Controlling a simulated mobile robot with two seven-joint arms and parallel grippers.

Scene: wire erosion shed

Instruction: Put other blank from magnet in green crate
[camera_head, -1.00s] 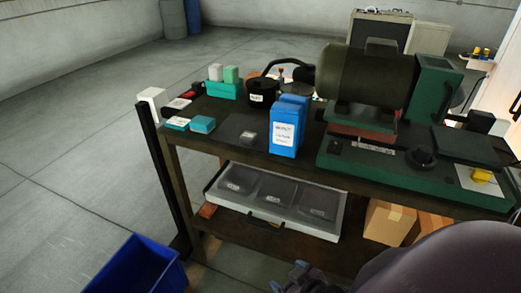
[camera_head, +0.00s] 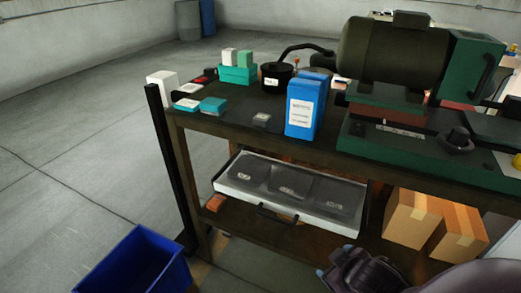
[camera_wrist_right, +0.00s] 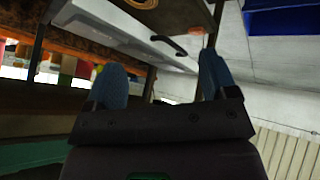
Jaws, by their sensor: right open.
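My right gripper (camera_head: 338,272) is low at the bottom right of the head view, in front of the bench and below its top. In the right wrist view its two blue fingers (camera_wrist_right: 160,82) stand wide apart with nothing between them. A small grey block (camera_head: 261,119) with a pale top lies on the bench top; I cannot tell whether it is the blank or the magnet. A teal box (camera_head: 238,75) with a white and a green block on it stands at the back. I see no crate that is clearly green. My left gripper is out of view.
The dark bench (camera_head: 225,130) carries a blue box (camera_head: 305,108), small teal boxes (camera_head: 213,105) and a green machine (camera_head: 385,140). A blue crate (camera_head: 150,260) stands on the floor; the left floor is clear.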

